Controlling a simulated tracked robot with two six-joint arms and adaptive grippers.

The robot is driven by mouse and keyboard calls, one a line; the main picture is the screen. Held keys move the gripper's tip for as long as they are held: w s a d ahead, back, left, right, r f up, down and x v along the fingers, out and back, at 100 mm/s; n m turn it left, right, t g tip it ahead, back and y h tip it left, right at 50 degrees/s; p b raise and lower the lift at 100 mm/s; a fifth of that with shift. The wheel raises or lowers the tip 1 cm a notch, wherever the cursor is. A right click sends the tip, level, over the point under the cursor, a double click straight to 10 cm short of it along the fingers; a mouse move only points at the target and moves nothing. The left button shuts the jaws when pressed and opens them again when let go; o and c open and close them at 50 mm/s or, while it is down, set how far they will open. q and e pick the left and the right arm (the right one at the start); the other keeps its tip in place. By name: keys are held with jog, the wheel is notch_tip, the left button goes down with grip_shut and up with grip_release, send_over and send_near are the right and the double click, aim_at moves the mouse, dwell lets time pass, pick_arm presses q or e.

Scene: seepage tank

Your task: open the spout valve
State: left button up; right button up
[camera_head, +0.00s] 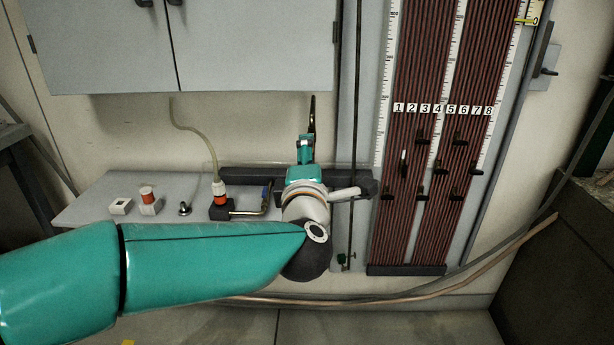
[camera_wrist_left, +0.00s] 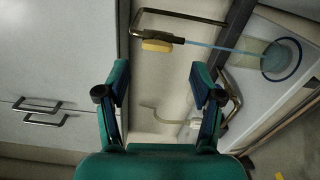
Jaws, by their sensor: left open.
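My left gripper (camera_wrist_left: 161,84) is open in the left wrist view, with a wide empty gap between its fingers. In the head view my left gripper (camera_head: 307,140) points up towards the wall. Beyond the fingertips in the wrist view is a dark bent spout (camera_wrist_left: 180,15) with a valve body and a yellow handle (camera_wrist_left: 157,46). The handle is apart from the fingers. A thin blue line, perhaps a stream, runs from the valve to a pale container with a blue rim (camera_wrist_left: 281,61). The right gripper is not in view.
A pale shelf (camera_head: 90,206) carries small fittings, a red-and-white fitting (camera_head: 219,189) with a hose, and a bent pipe (camera_head: 266,200). Grey cabinets (camera_head: 250,45) hang above. A numbered tube board (camera_head: 430,150) stands to the right.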

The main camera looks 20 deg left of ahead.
pick_arm(q)
jog(key=v, duration=0.6)
jog(key=shift+a+f, duration=0.1)
